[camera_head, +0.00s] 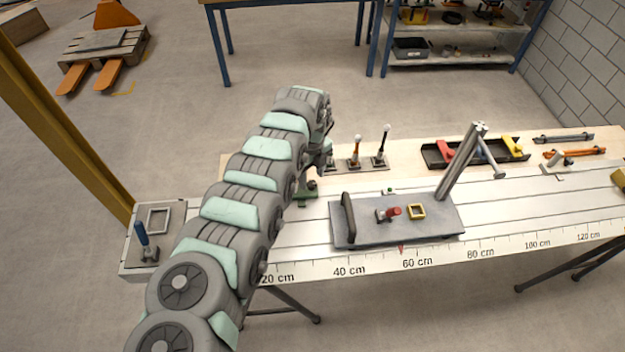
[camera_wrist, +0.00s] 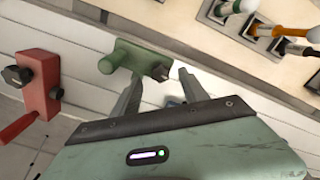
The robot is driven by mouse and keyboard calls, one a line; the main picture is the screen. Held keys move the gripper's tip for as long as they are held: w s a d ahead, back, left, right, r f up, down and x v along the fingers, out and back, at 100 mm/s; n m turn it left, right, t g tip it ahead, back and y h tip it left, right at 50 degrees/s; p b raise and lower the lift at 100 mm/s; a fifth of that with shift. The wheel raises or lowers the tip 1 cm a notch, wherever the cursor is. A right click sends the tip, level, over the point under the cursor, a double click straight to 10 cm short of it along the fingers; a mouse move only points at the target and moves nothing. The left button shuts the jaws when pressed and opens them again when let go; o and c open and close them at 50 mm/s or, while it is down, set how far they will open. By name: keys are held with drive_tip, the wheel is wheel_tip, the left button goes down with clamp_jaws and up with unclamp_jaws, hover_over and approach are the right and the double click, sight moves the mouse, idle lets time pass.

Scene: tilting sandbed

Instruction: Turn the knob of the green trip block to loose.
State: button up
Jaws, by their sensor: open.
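The green trip block (camera_wrist: 132,57) sits on the pale slotted bench in the wrist view, with a rounded green stub on its left. Its dark knob (camera_wrist: 160,72) points toward my gripper (camera_wrist: 162,77). My gripper is open, its two fingers apart on either side of the knob, and I cannot tell whether they touch it. In the head view the green trip block (camera_head: 307,200) shows beside my arm, under my gripper (camera_head: 318,172). The knob's setting cannot be read.
A red block (camera_wrist: 40,82) with a dark knob and red handle lies left in the wrist view. Upright levers (camera_head: 356,150) stand behind the green block. A grey sled (camera_head: 350,238) with a black handle sits to its right. A slanted metal post (camera_head: 461,162) rises farther right.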

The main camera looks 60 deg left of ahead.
sight(312, 186)
drive_tip(key=shift+f, duration=1.25)
drive_tip(key=shift+c, duration=0.4)
clamp_jaws()
